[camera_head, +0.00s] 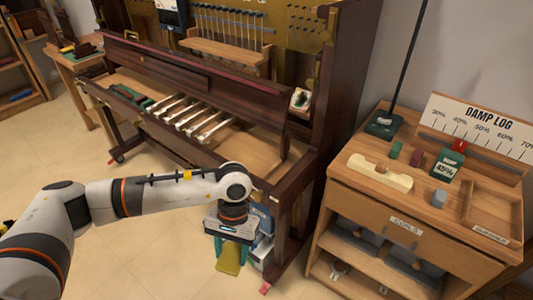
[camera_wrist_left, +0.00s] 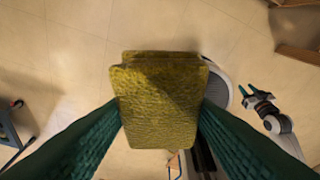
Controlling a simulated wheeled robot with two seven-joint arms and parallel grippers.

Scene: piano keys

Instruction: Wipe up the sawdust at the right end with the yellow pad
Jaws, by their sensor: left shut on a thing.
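My left gripper (camera_head: 232,248) is shut on the yellow pad (camera_head: 229,262). It holds the pad in the air in front of the piano's right end, below the key bed. In the left wrist view the pad (camera_wrist_left: 158,108) is squeezed between the two green fingers and looks thick and rough. The piano (camera_head: 200,85) has an open key bed (camera_head: 250,148) with several pale keys in its middle and bare wood at the right. I cannot make out sawdust on that bare wood. My right gripper (camera_wrist_left: 246,93) shows small in the left wrist view, its fingers apart and empty.
A wooden cabinet (camera_head: 405,230) with a damp log sign (camera_head: 485,127) and small blocks stands at the right. A blue container (camera_head: 262,222) stands beside the piano's right leg, close behind my left gripper. Tiled floor is free at the left front.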

